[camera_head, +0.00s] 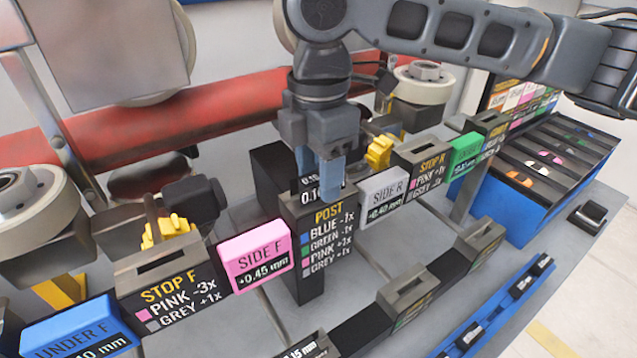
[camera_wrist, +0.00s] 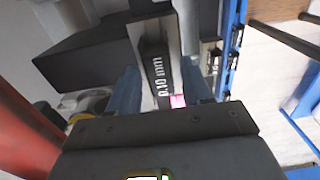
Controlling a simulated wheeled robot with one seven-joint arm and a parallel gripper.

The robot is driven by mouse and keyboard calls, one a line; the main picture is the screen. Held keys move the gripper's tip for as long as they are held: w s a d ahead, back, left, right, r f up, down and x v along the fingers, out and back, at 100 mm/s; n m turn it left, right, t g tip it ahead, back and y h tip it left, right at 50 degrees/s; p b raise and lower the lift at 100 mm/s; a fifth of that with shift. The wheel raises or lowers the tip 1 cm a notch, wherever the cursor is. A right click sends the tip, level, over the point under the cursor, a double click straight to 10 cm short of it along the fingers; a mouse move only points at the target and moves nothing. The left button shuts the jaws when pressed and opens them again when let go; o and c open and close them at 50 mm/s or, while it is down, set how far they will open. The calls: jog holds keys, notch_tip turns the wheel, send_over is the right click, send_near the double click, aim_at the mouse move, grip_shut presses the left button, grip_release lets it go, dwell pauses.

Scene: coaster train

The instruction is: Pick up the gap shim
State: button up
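The gap shim (camera_wrist: 158,68) is a dark piece with a white "0.10 mm" label, seen between my fingers in the wrist view. In the head view its label (camera_head: 309,196) shows at the top of the black POST block (camera_head: 311,265), partly hidden by my fingers. My gripper (camera_head: 322,185) points down over that block. Its blue fingertips are apart, one on each side of the shim in the wrist view (camera_wrist: 160,92). It looks open; I see no clear contact with the shim.
A pink SIDE F block (camera_head: 256,256) and a black STOP F block (camera_head: 168,290) stand left of the post. A grey SIDE R block (camera_head: 383,194) and a STOP R block (camera_head: 428,168) stand right. A blue-sided rack (camera_head: 497,207) lies at the far right.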

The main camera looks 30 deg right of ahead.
aim_at(318, 176)
grip_shut()
jog(key=shift+r, duration=0.15)
jog(key=shift+r, duration=0.55)
notch_tip(318, 176, up, 2)
jog(key=shift+r+b, duration=0.15)
jog(key=shift+b, duration=0.2)
jog(key=s+d+r+p, duration=0.3)
jog(key=s+d+r, duration=0.4)
jog(key=r, duration=0.5)
jog(key=shift+d, duration=1.15)
jog(key=shift+s+d+f, duration=0.1)
